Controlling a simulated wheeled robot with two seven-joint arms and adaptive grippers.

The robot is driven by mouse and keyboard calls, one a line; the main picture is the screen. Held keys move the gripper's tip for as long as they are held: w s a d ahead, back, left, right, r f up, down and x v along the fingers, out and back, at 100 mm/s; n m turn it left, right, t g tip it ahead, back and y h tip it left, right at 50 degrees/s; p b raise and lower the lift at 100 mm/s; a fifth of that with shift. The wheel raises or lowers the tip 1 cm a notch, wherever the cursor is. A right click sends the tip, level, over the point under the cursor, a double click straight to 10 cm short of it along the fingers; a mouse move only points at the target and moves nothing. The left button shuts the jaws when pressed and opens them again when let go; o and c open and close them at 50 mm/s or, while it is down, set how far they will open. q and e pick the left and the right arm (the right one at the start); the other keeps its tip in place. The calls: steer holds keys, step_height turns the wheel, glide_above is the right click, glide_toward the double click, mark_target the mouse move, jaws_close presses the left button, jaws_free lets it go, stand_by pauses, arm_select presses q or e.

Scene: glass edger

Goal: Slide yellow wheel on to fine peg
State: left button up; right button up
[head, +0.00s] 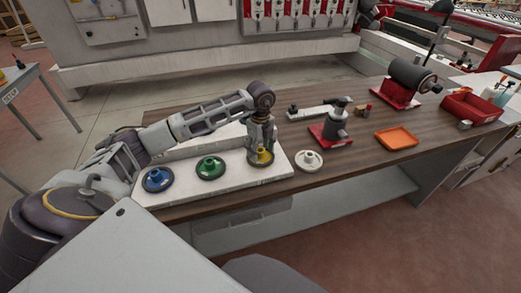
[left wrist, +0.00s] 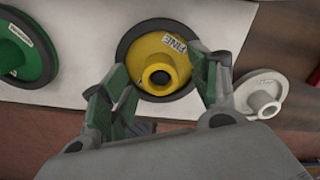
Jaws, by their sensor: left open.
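The yellow wheel (head: 261,157) lies on the right end of the white board (head: 215,187) in the head view. In the left wrist view the yellow wheel (left wrist: 158,60) has a dark rim, a raised hub with a dark hole and the label FINE. My left gripper (head: 262,148) points down over it. In the left wrist view my left gripper (left wrist: 165,80) is open, with green-padded fingers on either side of the wheel's hub. Whether the fingers touch it I cannot tell. I cannot make out a peg labelled fine. My right gripper is not in view.
A green wheel (head: 210,167) and a blue wheel (head: 157,179) lie on the board to the left. A white wheel (head: 308,160) lies just right of the board. A red-based device (head: 330,130), an orange tray (head: 397,138) and a red-based roller machine (head: 408,82) stand farther right.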

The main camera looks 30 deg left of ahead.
arm_select(q)
step_height(320, 180, up, 12)
stand_by(0.6)
steer(key=shift+s+f, duration=0.1)
steer(key=shift+f, duration=0.1)
stand_by(0.9)
